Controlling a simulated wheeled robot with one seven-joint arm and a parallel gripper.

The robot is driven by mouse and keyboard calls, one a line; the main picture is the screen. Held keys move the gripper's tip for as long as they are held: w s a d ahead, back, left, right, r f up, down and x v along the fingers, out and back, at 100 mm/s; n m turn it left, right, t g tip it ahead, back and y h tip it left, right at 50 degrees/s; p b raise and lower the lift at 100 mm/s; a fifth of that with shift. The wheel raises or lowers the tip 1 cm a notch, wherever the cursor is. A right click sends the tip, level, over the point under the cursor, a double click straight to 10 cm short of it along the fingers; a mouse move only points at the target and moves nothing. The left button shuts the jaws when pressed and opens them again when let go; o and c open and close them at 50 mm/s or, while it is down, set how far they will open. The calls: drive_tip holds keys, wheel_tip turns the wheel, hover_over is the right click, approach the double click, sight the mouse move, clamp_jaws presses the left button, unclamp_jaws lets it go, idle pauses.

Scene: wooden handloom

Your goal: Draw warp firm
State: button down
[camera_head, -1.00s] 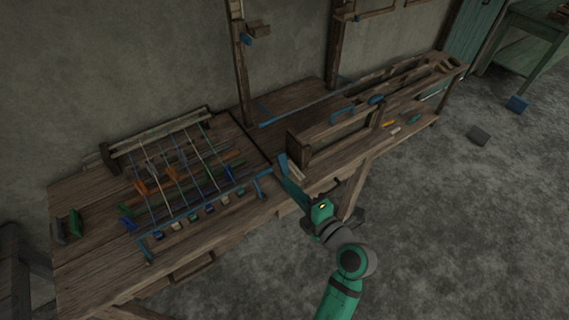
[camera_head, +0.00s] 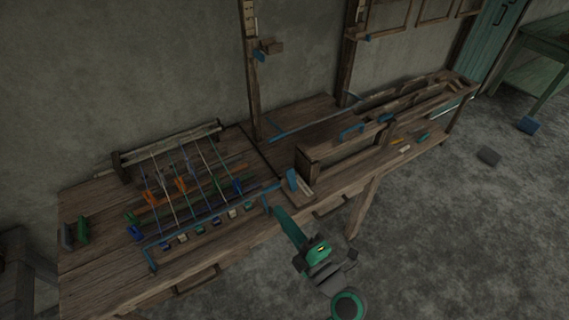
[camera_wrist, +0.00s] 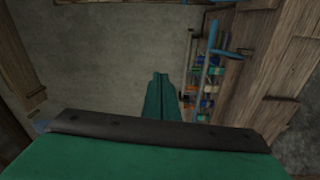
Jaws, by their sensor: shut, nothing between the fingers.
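The warp (camera_head: 183,185) is a set of several coloured threads stretched from a wooden beam (camera_head: 170,143) at the back of the bench to a row of small blocks (camera_head: 200,226) at the front. Orange, green and blue pieces sit among the threads. A blue bar (camera_head: 205,222) runs along the front of them. A blue upright piece (camera_head: 291,180) stands at the right end. My gripper (camera_head: 279,212) is shut and empty, in front of the bench edge and below the blue upright. Its green fingers (camera_wrist: 158,82) also show closed in the wrist view.
A long wooden frame (camera_head: 308,166) with blue handles stands on the right of the bench. Tall posts (camera_head: 250,70) rise behind. A blue T-shaped handle (camera_wrist: 233,52) shows right of the fingers in the wrist view. Open floor (camera_head: 450,230) lies at right.

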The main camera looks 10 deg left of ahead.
drive_tip(key=s+d+r+m+t+h, duration=0.2)
drive_tip(key=s+m+t+h, duration=0.35)
drive_tip(key=s+m, duration=0.75)
drive_tip(key=s+d+f+m+g+h, duration=0.1)
drive_tip(key=s+d+f+m+h, duration=0.2)
drive_tip(key=s+f+m, duration=0.3)
drive_tip(key=s+d+f+m+g+h, duration=0.2)
drive_tip(key=s+f+m+h, duration=0.3)
drive_tip(key=s, duration=0.4)
drive_tip(key=shift+d+f+m, duration=0.55)
drive_tip(key=shift+d+m, duration=0.35)
drive_tip(key=shift+m, duration=0.1)
